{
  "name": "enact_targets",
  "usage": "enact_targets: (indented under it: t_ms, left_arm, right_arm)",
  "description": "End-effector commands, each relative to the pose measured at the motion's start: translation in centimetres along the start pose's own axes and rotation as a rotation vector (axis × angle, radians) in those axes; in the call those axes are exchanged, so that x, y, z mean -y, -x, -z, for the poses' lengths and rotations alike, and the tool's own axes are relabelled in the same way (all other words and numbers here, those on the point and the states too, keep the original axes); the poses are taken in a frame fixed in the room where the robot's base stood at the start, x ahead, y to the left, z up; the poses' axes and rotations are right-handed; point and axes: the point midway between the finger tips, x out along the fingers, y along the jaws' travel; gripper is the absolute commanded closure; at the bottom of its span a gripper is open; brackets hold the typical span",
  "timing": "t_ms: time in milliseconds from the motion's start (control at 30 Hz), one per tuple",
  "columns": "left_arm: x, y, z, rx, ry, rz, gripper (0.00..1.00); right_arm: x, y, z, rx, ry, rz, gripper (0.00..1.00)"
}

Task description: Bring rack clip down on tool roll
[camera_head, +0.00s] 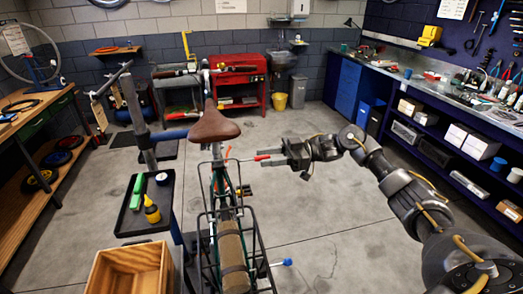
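The tool roll (232,262) is a tan-brown roll with a dark strap, lying lengthwise on the black rear rack (207,236) of the bike. A thin metal bar with a red tip (262,158) sticks out to the right below the saddle, above the far end of the rack; it looks like the raised rack clip, but its hinge is too small to make out. My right gripper (268,157) reaches in from the right with its fingers apart around or just beside the red tip. Contact cannot be told. My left gripper is out of view.
The brown saddle (214,126) and stand post (136,112) rise left of the gripper. A black tray (133,218) holds a green box and a yellow bottle. A wooden crate (130,268) stands front left. A blue-ended lever (287,262) juts right.

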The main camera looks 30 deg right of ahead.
Motion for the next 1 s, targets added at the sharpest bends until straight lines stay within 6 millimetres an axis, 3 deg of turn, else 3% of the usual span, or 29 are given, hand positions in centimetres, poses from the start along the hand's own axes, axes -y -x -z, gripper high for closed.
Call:
enact_targets:
  t_ms: [200,500,800,1000]
  left_arm:
    - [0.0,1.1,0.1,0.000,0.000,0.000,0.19]
    - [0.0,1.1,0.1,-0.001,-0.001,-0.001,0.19]
    - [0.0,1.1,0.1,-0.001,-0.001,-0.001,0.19]
    - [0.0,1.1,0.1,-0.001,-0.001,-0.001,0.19]
  right_arm:
    - [0.0,-1.9,0.1,0.000,0.001,0.001,0.64]
    - [0.0,-2.1,-0.1,0.000,0.001,0.000,0.64]
    - [0.0,-2.1,0.0,0.000,0.001,0.000,1.00]
    - [0.0,-2.1,0.0,0.000,0.001,0.000,1.00]
